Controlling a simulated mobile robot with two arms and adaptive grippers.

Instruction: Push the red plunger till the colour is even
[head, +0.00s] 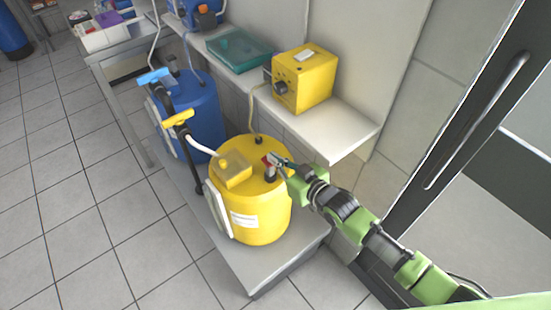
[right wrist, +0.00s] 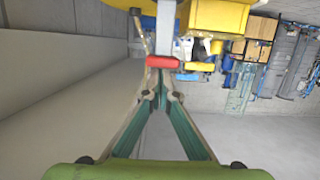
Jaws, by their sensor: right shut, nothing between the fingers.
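The red plunger (head: 266,160) stands on top of the yellow drum (head: 262,215), near its right side. In the right wrist view the plunger shows as a red bar (right wrist: 163,61) on a pale grey shaft (right wrist: 165,25). My right gripper (head: 274,158) is shut and empty, with its fingertips right at the red plunger. In the right wrist view the closed fingertips (right wrist: 160,76) meet just below the red bar; I cannot tell whether they touch it. My left gripper is out of view. I cannot make out any colour mix inside the drum.
A blue drum (head: 198,115) stands behind the yellow one on the low bench (head: 262,268). A yellow control box (head: 303,80) and a teal tray (head: 238,48) sit on the shelf (head: 345,133) above. The tiled floor (head: 90,230) to the left is clear.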

